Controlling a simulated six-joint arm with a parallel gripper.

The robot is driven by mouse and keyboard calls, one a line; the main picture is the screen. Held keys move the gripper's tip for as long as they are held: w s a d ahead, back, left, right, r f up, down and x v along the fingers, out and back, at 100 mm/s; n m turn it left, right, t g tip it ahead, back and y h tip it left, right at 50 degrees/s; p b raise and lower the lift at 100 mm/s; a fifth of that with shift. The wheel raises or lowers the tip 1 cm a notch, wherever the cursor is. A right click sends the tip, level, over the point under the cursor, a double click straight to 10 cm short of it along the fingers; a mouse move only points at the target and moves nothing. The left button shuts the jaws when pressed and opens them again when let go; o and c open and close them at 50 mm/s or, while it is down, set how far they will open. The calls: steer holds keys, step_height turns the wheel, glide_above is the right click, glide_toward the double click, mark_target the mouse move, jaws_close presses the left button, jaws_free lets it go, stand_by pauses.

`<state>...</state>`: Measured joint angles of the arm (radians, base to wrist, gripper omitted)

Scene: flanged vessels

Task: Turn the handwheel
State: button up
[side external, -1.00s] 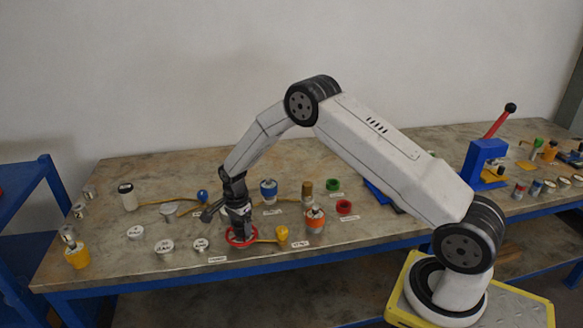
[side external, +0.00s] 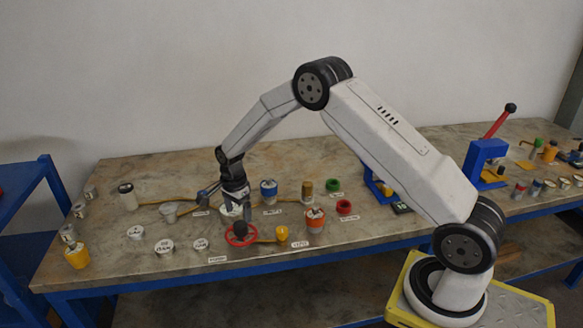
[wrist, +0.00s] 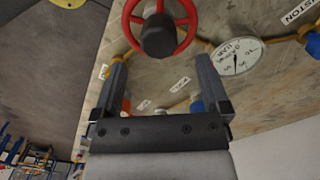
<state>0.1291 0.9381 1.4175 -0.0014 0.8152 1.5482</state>
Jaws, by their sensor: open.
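The handwheel (side external: 240,230) has a red rim and a dark hub and stands on the bench near its front edge. It also shows at the top of the wrist view (wrist: 158,36). My gripper (side external: 238,210) points down just above and slightly behind the wheel, apart from it. In the wrist view my gripper (wrist: 160,70) has its two fingers spread wide with nothing between them. The wheel's hub lies beyond the fingertips, and part of its rim is cut off by the top of the picture.
A white dial gauge (wrist: 238,57) sits close to the wheel. A yellow knob (side external: 281,233) and an orange-and-white vessel (side external: 315,220) stand to its right. White labelled discs (side external: 164,247) lie to the left. A blue press (side external: 486,163) with a red lever is far right.

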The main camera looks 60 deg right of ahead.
mark_target(240, 225)
steer(key=shift+r, duration=1.15)
steer(key=shift+s+a+r+n, duration=0.15)
steer(key=shift+s+r+n, duration=0.15)
steer(key=shift+r+n, duration=0.1)
steer(key=s+a+r+n+t, duration=0.1)
steer(key=s+a+r+n, duration=0.1)
steer(key=s+n, duration=0.4)
steer(key=s+a+r+n+t, duration=0.1)
steer(key=s+a+r+n, duration=0.1)
steer(key=s+n, duration=0.4)
steer(key=s+a+r+n+t, duration=0.1)
steer(key=s+n, duration=0.5)
steer(key=s, duration=0.6)
step_height(240, 225, up, 3)
steer(key=shift+a+f, duration=0.15)
steer(key=shift+a, duration=0.6)
steer(key=shift+w, duration=0.1)
stand_by(1.9)
